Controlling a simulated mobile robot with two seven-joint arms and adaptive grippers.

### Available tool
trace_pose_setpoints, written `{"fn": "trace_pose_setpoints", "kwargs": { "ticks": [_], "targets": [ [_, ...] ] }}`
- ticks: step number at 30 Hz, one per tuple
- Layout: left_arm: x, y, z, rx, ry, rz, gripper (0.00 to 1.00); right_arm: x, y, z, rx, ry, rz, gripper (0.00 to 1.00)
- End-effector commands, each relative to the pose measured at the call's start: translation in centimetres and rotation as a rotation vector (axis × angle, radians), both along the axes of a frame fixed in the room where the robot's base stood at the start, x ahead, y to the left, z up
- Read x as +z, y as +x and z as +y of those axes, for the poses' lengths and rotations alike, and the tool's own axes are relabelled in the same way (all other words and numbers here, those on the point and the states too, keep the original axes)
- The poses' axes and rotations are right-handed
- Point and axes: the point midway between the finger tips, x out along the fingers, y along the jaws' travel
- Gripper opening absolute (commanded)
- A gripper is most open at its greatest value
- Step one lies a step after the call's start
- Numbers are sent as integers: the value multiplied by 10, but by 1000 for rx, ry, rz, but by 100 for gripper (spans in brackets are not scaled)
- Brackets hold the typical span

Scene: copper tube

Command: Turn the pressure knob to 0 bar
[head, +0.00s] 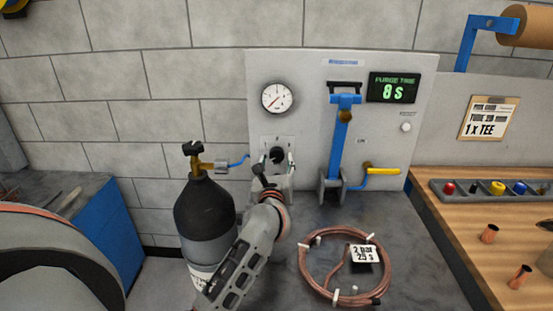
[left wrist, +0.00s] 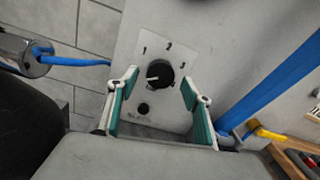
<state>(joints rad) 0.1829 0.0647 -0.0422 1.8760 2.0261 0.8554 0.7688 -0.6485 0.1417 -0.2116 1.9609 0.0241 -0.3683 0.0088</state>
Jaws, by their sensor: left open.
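The black pressure knob (left wrist: 158,75) sits on a light plate on the panel, with a pale pointer line facing left and small marks around it. My right gripper is not in view.
A dark gas cylinder (head: 206,210) stands left of my arm. A blue lever (head: 340,140) and yellow handle (head: 382,171) are right of the knob. A copper coil (head: 304,264) with a tag lies on the bench. A display (head: 393,87) reads 8 S.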

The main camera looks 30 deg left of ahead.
Motion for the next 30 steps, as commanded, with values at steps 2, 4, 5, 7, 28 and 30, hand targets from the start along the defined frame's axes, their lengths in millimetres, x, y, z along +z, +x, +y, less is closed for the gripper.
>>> {"fn": "trace_pose_setpoints", "kwargs": {
  "ticks": [2,4,5,7,28,30],
  "targets": [
    [-1,-15,-10,-1,-3,1,50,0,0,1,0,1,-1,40],
    [-2,-28,-17,-2,-2,2,50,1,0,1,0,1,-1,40],
    [-2,-34,-20,-1,-2,1,50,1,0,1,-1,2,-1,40],
    [-2,-46,-27,-2,-2,2,50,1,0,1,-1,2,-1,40],
    [-1,-79,-46,0,-1,0,50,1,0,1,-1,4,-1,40],
    [-1,-79,-46,0,-1,0,50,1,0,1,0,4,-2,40]
  ]
}}
